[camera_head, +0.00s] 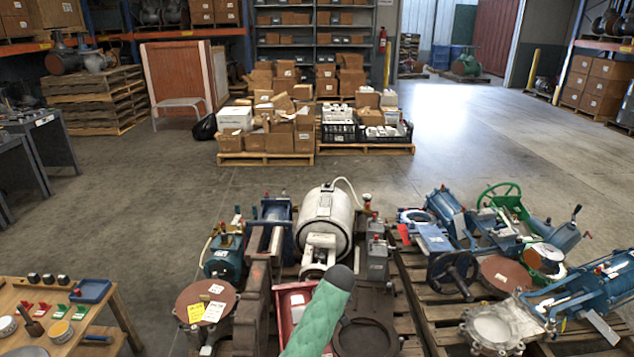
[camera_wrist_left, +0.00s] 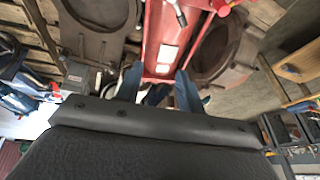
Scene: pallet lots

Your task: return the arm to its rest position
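My left gripper (camera_wrist_left: 157,82) shows in the wrist view as two blue fingers standing apart, with no object seen gripped between them. Neither gripper can be made out in the head view, and the right one is in no view.
A pallet (camera_head: 425,318) of valves and machine parts fills the near middle and right. A small wooden table (camera_head: 105,330) with colored tags stands at the lower left. Boxes sit on pallets (camera_head: 265,159) further back. Open concrete floor (camera_head: 480,130) lies at the right rear.

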